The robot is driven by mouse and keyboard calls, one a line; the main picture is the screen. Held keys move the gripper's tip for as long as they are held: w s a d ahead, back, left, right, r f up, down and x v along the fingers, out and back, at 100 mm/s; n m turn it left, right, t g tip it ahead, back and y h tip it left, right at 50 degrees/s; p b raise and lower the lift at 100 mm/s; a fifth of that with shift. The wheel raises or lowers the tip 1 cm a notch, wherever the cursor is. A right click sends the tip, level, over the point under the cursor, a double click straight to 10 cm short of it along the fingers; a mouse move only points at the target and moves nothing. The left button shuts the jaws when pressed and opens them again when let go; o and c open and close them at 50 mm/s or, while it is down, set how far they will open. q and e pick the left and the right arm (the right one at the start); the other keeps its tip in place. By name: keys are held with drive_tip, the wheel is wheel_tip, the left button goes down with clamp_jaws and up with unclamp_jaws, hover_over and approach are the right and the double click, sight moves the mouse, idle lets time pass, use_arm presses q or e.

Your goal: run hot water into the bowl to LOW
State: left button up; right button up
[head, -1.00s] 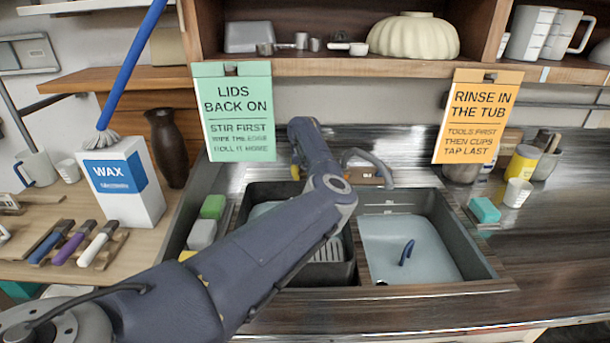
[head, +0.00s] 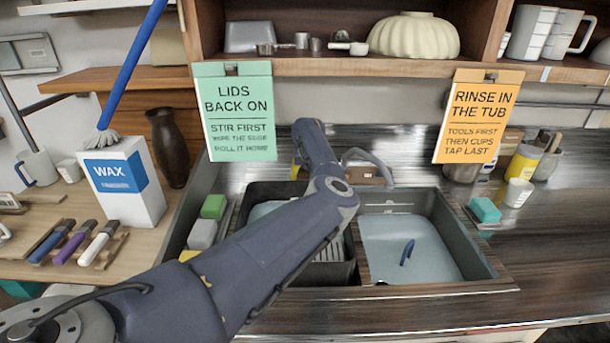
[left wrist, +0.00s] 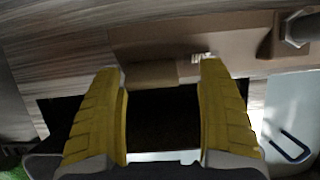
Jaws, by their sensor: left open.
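The sink has a right bowl (head: 476,262) with grey walls, pale liquid inside and a small dark blue hook standing in it. Its left bowl (head: 248,200) holds a dark basket and is partly hidden by my left arm. A grey curved spout (head: 370,158) rises behind the sink from a brown block (head: 367,174) with a tiny label. My left gripper (left wrist: 163,75) is open and empty, pointing at this block. A brown tab (left wrist: 150,74) on the block shows between its yellow fingertips; contact cannot be told. In the head view the arm mostly hides the gripper. My right gripper is not seen.
A green sign (head: 236,110) and an orange sign (head: 478,118) hang from the shelf over the sink. A teal sponge (head: 485,210) and a white cup (head: 518,193) stand right of the sink. A wax box (head: 122,182) stands left. The front right counter is clear.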

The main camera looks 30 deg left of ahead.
use_arm(q)
drive_tip(key=shift+a+r, duration=0.15)
drive_tip(key=shift+a, duration=0.15)
drive_tip(key=shift+s+r, duration=0.1)
drive_tip(key=shift+r, duration=0.15)
drive_tip(key=v, duration=1.1)
drive_tip(key=shift+s+d, duration=0.15)
drive_tip(key=shift+d, duration=0.1)
drive_tip(key=shift+r, duration=0.1)
